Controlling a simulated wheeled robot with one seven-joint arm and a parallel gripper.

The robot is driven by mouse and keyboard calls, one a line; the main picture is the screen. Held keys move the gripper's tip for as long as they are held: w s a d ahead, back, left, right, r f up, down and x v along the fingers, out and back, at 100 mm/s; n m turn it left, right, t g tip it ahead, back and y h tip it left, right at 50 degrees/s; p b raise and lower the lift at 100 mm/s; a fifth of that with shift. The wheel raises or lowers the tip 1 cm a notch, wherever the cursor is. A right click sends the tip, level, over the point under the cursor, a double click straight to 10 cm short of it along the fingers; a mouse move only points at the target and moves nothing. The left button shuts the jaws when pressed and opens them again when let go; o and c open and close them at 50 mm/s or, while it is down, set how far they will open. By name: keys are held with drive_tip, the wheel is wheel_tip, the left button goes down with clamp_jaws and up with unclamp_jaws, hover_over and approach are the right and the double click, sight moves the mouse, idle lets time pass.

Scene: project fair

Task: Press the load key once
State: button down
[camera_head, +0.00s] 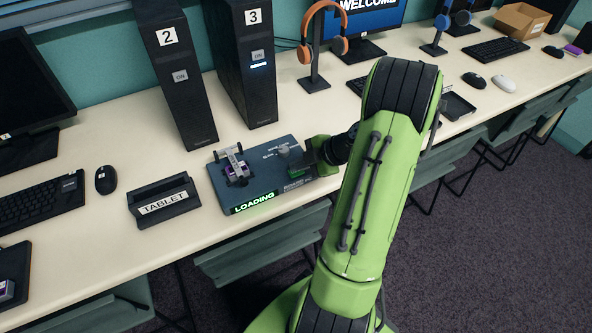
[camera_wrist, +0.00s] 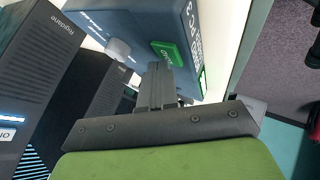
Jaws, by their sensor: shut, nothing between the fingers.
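The dark blue device box (camera_head: 222,188) lies on the table, with a lit green "LOADING" display (camera_head: 255,201) on its front. A green key (camera_wrist: 166,51) with partly readable white letters shows on the box in the wrist view, just beyond my fingertips. My gripper (camera_wrist: 157,72) is shut and empty, its fingers pointing at the box close to the green key. I cannot tell whether they touch it. In the head view my gripper (camera_head: 305,158) is over the right end of the box and hides part of it. A grey knob (camera_wrist: 120,48) stands beside the key.
Black towers 2 (camera_head: 180,85) and 3 (camera_head: 247,90) stand behind. A "TABLET" stand (camera_head: 165,206) is at left, an orange headphone stand (camera_head: 313,82) behind.

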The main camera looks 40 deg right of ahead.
sight(299, 173)
drive_tip(key=shift+r, duration=0.85)
drive_tip(key=shift+r+p, duration=1.55)
drive_tip(key=shift+r, duration=1)
